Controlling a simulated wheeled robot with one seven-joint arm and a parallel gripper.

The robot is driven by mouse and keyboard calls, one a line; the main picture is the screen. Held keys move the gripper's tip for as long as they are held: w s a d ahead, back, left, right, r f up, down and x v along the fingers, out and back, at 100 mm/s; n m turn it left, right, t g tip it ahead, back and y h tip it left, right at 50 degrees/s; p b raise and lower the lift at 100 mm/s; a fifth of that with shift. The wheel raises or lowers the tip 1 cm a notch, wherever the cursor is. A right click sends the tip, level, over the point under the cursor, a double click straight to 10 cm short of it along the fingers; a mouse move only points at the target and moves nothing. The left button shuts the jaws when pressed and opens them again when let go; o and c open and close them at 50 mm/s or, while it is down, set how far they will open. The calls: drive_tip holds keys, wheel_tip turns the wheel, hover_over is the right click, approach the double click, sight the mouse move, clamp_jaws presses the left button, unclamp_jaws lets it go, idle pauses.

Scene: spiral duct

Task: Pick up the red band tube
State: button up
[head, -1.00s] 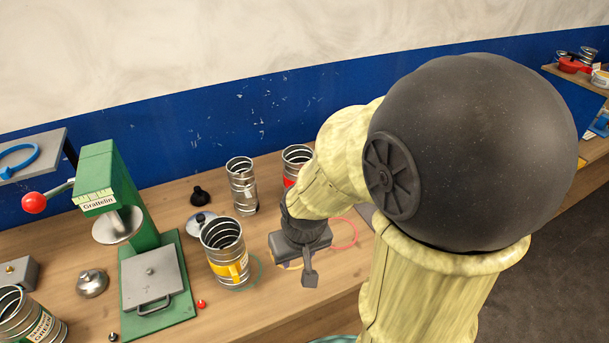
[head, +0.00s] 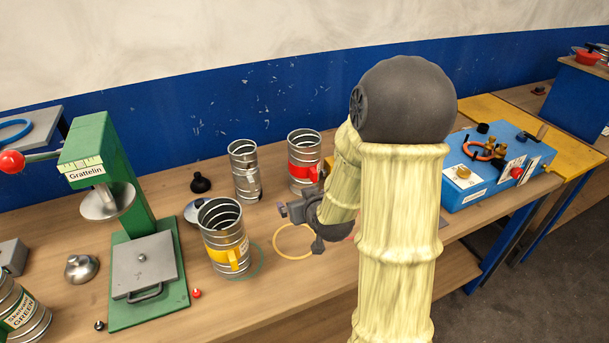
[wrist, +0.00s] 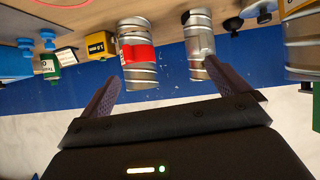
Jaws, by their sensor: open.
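The red band tube (head: 305,148) is a ribbed silver metal tube with a red band, standing upright at the back of the bench, left of my arm. My gripper (head: 300,208) is in front of it and apart from it, partly hidden by my wrist. In the wrist view, which is upside down, the red band tube (wrist: 138,52) is ahead, nearer the left finger. My gripper (wrist: 163,72) is open there, with nothing between its fingers. A plain silver tube (wrist: 199,45) is near the right fingertip in the picture; whether they touch is unclear.
The plain tube (head: 244,170) stands left of the red one. A yellow band tube (head: 226,238) stands nearer the front. A green press (head: 110,180) is at left, and a blue box (head: 495,170) at right. An orange ring (head: 276,246) marks bare bench top.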

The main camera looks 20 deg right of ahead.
drive_tip(key=w+d+f+m+t+h+b, duration=0.1)
drive_tip(key=w+d+t+b, duration=0.2)
drive_tip(key=d+t+b, duration=0.1)
drive_tip(key=shift+d+f+m+t+h, duration=0.4)
drive_tip(key=shift+d+t, duration=0.4)
drive_tip(key=shift+d, duration=0.45)
drive_tip(key=shift+w, duration=0.1)
